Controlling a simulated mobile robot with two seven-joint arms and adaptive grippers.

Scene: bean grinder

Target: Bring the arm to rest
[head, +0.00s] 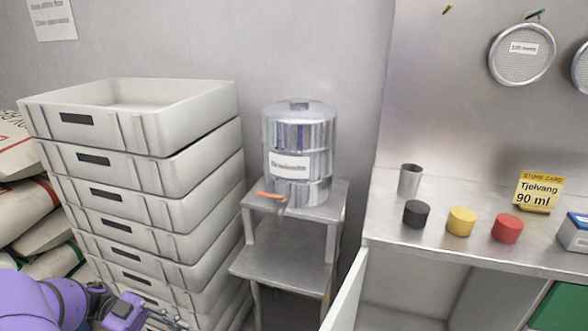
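My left arm, purple, comes in low at the left edge. My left gripper (172,317) is at the bottom of the view, in front of the stacked crates (180,208). Its dark fingers are small and partly cut off by the bottom edge, so I cannot tell whether they are apart. I see nothing clearly held in it. My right arm and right gripper are not in view.
A steel urn (299,140) with an orange lever (270,196) stands on a stepped stand (326,203). The steel counter (385,228) holds a metal cup (410,180), black (416,214), yellow (461,222) and red (507,228) pots, and a yellow card (538,193). Sacks (28,200) lie left.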

